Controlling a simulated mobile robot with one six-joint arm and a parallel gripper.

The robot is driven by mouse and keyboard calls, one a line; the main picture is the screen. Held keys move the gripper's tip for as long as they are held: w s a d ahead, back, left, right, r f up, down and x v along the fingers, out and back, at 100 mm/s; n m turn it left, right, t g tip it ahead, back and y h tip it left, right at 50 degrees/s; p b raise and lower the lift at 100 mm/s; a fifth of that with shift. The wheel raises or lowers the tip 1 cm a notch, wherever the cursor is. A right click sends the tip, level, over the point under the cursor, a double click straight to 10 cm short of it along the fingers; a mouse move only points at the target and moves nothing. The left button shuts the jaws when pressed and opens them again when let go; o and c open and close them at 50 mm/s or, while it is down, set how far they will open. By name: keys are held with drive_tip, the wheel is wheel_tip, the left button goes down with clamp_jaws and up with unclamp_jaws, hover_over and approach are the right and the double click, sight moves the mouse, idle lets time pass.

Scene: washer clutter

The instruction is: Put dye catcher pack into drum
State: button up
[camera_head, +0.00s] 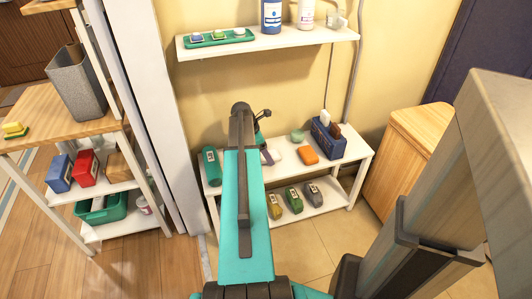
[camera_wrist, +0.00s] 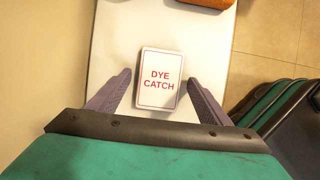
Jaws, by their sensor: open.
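The dye catcher pack (camera_wrist: 158,92) is a small white box with a thin red border and "DYE CATCH" in red. It lies flat on the white shelf top, between the two spread purple fingers of my gripper (camera_wrist: 158,77) in the wrist view, with gaps showing on both sides. My gripper is open and holds nothing. In the head view my teal arm hides much of this spot; a white patch of the pack (camera_head: 276,154) shows just right of the arm. No washer drum shows in either view.
On the same white shelf unit (camera_head: 355,165), an orange item (camera_head: 308,156), a green round item (camera_head: 297,135) and a blue caddy (camera_head: 328,138) stand right of the pack, and a teal bottle (camera_head: 211,166) left. A wall shelf (camera_head: 290,40) hangs above. A wooden cabinet (camera_head: 405,150) stands right.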

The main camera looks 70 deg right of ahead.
drive_tip(key=shift+r, duration=0.1)
drive_tip(key=p+v, duration=0.2)
drive_tip(key=v, duration=1)
drive_tip(key=shift+s, duration=0.1)
idle(0.4)
